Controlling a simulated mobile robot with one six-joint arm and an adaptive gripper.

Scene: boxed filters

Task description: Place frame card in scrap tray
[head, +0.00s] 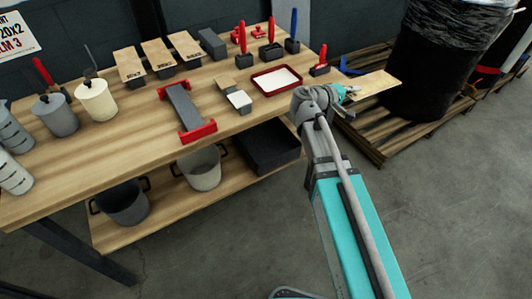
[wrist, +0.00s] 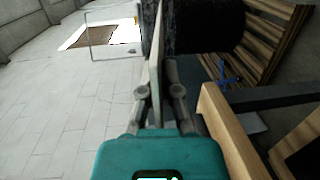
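My gripper (head: 352,91) is shut on a flat tan card (head: 374,84), which I take to be the frame card, and holds it out beyond the table's right end. In the wrist view my gripper (wrist: 158,75) shows the card (wrist: 154,50) nearly edge-on, upright between the two fingers. A shallow red-rimmed tray with a white inside (head: 277,79) stands on the table, left of my gripper. It looks empty. I cannot tell for sure that it is the scrap tray; a black open bin (head: 268,148) is on the lower shelf.
The wooden table (head: 90,165) holds a grey press with red ends (head: 188,112), a small block (head: 239,100), red and blue handled tools (head: 270,50), lidded pots (head: 95,99) and labelled boards (head: 158,57). A black barrel (head: 425,70) stands on a pallet (head: 375,140) at right.

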